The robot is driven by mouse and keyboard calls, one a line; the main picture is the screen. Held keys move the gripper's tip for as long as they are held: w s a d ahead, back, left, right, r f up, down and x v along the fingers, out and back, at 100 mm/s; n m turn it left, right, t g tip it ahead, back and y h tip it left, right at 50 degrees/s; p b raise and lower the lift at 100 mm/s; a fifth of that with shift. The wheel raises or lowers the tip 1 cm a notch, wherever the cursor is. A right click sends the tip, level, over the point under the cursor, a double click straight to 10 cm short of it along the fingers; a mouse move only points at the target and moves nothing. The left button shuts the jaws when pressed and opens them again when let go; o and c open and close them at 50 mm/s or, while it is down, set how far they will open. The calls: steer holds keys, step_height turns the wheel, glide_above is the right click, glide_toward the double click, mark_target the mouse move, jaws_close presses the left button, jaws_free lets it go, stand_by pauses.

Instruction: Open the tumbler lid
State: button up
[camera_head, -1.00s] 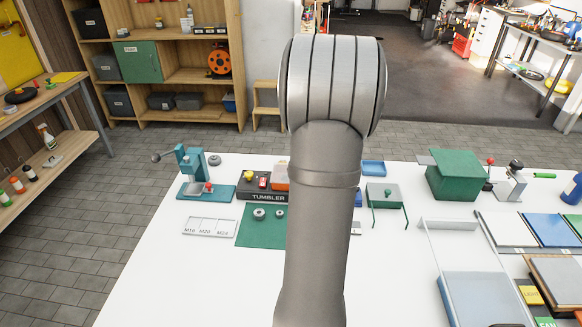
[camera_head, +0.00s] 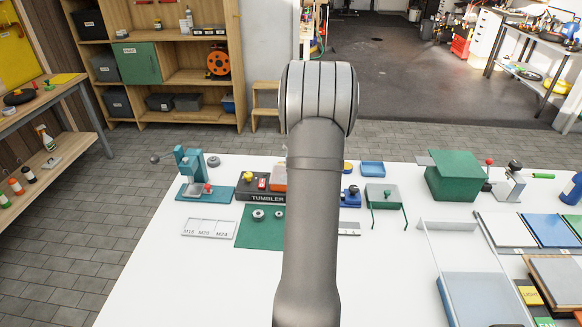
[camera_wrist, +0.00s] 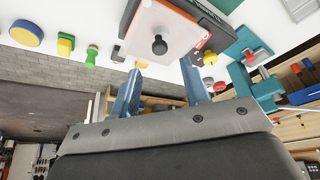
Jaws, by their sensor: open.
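The tumbler is a dark unit (camera_head: 262,197) marked TUMBLER on the white bench, left of my arm in the head view. Its orange part (camera_head: 281,177) is partly covered by my arm. In the wrist view, the tumbler's pale, orange-edged lid (camera_wrist: 143,35) carries a black knob (camera_wrist: 159,46) and looks closed. My gripper (camera_wrist: 160,75) is open and empty. Its two blue-grey fingers are spread to either side below the knob in the picture, apparently apart from it. The head view hides my gripper behind my arm.
A teal press (camera_head: 192,172) stands left of the tumbler. A green mat (camera_head: 259,229) with small grey parts lies in front. White bench surface is clear at front left.

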steer(key=x, duration=0.6)
jaws_close()
